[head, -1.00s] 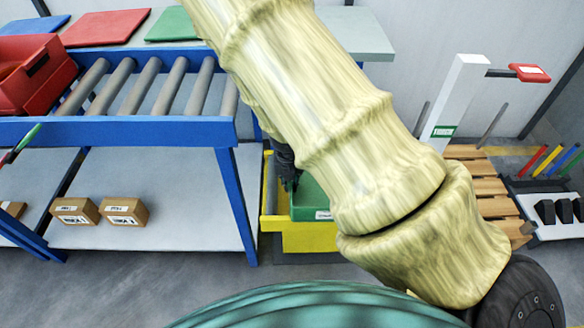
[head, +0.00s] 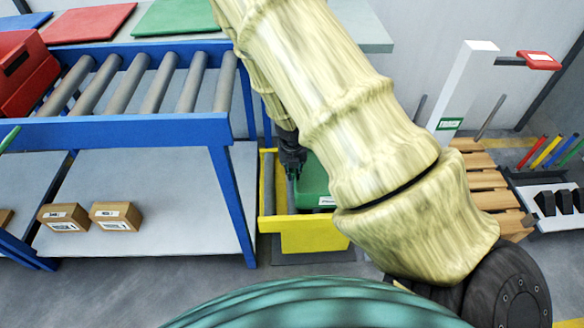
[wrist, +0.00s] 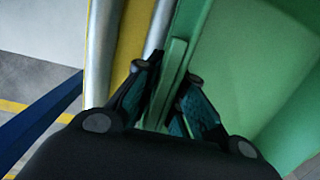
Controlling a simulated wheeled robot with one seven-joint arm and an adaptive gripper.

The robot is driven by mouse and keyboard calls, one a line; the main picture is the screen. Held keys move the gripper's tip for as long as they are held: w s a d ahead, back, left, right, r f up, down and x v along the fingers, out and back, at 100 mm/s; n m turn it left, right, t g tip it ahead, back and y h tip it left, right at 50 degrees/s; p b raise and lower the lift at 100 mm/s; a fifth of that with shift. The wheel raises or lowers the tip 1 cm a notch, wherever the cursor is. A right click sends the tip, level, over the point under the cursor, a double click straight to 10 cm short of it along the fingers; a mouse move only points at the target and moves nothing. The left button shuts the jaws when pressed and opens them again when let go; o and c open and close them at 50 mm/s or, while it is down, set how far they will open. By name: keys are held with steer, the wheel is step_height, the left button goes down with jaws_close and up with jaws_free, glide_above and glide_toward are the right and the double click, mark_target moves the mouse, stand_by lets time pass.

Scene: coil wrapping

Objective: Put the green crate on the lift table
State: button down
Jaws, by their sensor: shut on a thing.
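The green crate (head: 315,183), with a white label on its front, is over the yellow lift table (head: 310,236) between the blue conveyor and my arm. My arm hides its right part. My gripper (head: 292,170) is at the crate's left side. In the wrist view my gripper (wrist: 168,95) is shut on the upright wall of the green crate (wrist: 225,60), whose inside opens to the right. The lift table's yellow edge and grey rollers (wrist: 130,45) show left of the crate. I cannot tell whether the crate's bottom touches the table.
The blue roller conveyor (head: 120,130) stands at the left, its leg close to the lift table. It bears a red bin (head: 22,75); cardboard boxes (head: 115,215) lie on its lower shelf. A wooden pallet (head: 480,180) and white post (head: 462,95) stand at the right.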

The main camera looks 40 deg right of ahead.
steer(key=shift+f, duration=0.2)
steer(key=c, duration=1.5)
jaws_free()
steer(key=r+p, duration=0.2)
steer(key=r, duration=0.2)
steer(key=r+p, duration=0.2)
steer(key=r, duration=0.2)
steer(key=s+a+r+p, duration=0.1)
steer(key=r+p, duration=0.1)
steer(key=r, duration=0.2)
steer(key=shift+a, duration=0.1)
steer(key=shift+f, duration=0.1)
